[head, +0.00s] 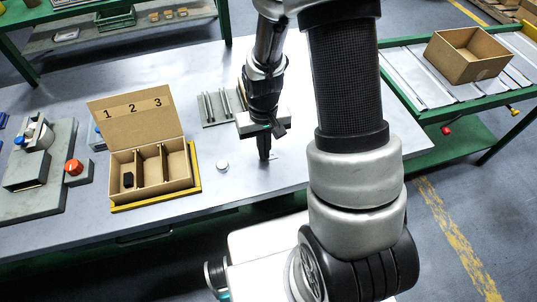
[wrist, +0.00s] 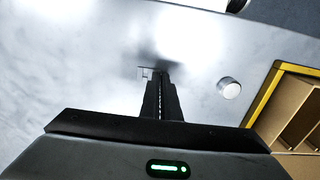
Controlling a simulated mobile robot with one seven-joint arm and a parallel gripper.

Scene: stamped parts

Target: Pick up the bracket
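The bracket (wrist: 146,73) is a small, pale metal piece at my fingertips in the wrist view. It sticks out to the left of them, and part of it is hidden by the fingers. In the head view only a small light bit of it (head: 275,154) shows beside the fingertips. My gripper (wrist: 161,74) points down, its two black fingers close together with only a thin line between them. It appears shut on the bracket, at or just above the tabletop. My gripper also shows in the head view (head: 264,156).
A white round piece (head: 222,166) lies on the grey table left of my gripper. A cardboard box with compartments (head: 150,193) marked 1, 2, 3 stands further left, with a black part in it. A slotted metal rack (head: 212,109) stands behind. The table's front edge is close.

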